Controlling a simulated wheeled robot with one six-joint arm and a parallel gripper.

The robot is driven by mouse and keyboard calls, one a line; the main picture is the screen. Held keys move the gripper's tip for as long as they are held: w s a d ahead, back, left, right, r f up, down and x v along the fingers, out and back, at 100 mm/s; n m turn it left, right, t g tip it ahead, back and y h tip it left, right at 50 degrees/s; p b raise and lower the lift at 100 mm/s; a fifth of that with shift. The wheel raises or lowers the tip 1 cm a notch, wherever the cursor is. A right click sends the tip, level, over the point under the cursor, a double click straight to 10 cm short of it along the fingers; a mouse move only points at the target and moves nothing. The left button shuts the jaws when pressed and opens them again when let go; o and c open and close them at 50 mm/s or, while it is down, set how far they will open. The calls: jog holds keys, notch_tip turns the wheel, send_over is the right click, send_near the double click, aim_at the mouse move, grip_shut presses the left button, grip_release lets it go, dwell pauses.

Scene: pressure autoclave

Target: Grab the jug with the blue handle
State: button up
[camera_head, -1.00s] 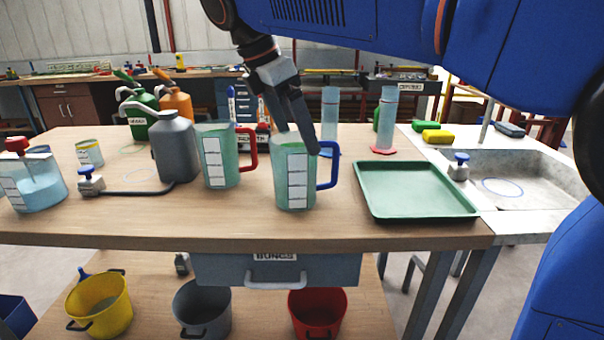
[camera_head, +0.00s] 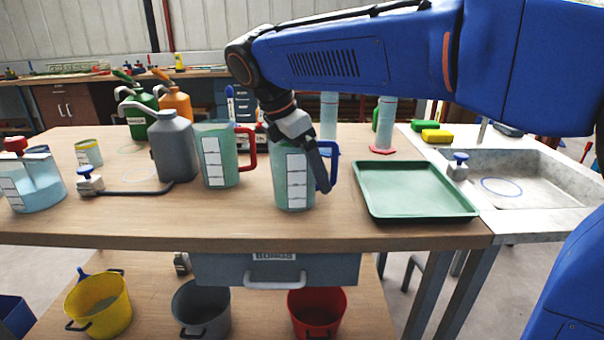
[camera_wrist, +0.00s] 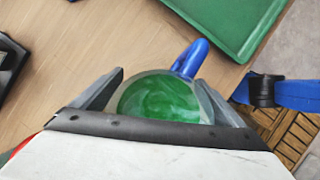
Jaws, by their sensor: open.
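The jug with the blue handle (camera_head: 293,180) stands upright on the bench, with white label panels on its front and its handle to the right. In the wrist view the jug (camera_wrist: 160,98) shows from above, with green inside and the blue handle (camera_wrist: 190,58) pointing up and right. My gripper (camera_head: 318,168) is open and down at the jug's rim. In the wrist view its fingers (camera_wrist: 160,92) lie on either side of the jug's mouth. I cannot tell whether they touch it. The jug's far side is partly hidden by the gripper.
A similar jug with a red handle (camera_head: 217,155) stands close on the left. A green tray (camera_head: 415,212) lies just to the right. A grey can (camera_head: 175,150) stands further left, and measuring cylinders (camera_head: 386,125) stand behind. A sink (camera_head: 510,185) is at the right.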

jog(key=shift+c, duration=0.4)
jog(key=c, duration=1.1)
jog(key=shift+r, duration=0.15)
